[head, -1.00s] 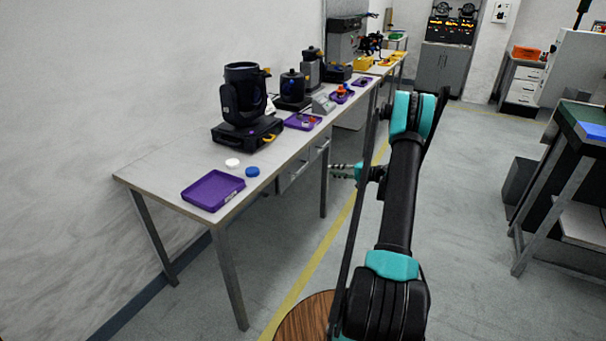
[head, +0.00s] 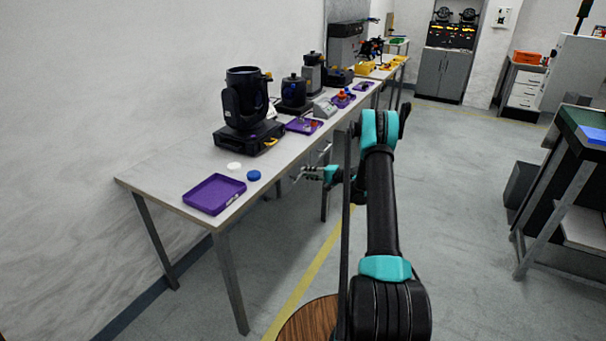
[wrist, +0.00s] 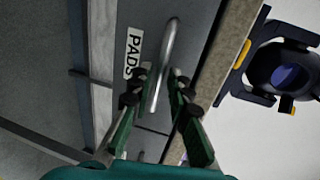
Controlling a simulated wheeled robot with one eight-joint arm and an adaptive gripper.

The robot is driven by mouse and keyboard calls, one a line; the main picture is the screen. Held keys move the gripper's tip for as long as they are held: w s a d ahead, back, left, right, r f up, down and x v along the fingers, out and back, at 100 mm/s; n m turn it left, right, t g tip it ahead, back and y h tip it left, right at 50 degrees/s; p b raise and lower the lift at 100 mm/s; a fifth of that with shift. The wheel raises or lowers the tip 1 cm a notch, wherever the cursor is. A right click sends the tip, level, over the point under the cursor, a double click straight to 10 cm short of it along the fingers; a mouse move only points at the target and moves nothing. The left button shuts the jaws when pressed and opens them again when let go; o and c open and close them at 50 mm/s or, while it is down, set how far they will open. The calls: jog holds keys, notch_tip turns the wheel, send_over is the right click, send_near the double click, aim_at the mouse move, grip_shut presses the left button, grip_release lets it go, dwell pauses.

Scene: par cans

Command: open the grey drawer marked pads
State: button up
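The grey drawer marked PADS (wrist: 118,20) fills the middle of the wrist view, with a white label (wrist: 133,52) beside its bar handle (wrist: 168,48). My gripper (wrist: 158,88) is open, with one dark-tipped finger on each side of the handle's lower part in the picture. I cannot tell whether either finger touches the handle. The drawer looks shut. In the head view my gripper (head: 308,174) is at the front of the long table, just below its top edge. The drawer fronts there are mostly hidden behind my arm and gripper.
Table legs stand below. The floor aisle to the right is clear.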

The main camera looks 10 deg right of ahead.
jog(key=shift+x, duration=1.3)
jog(key=shift+c, duration=0.2)
grip_shut()
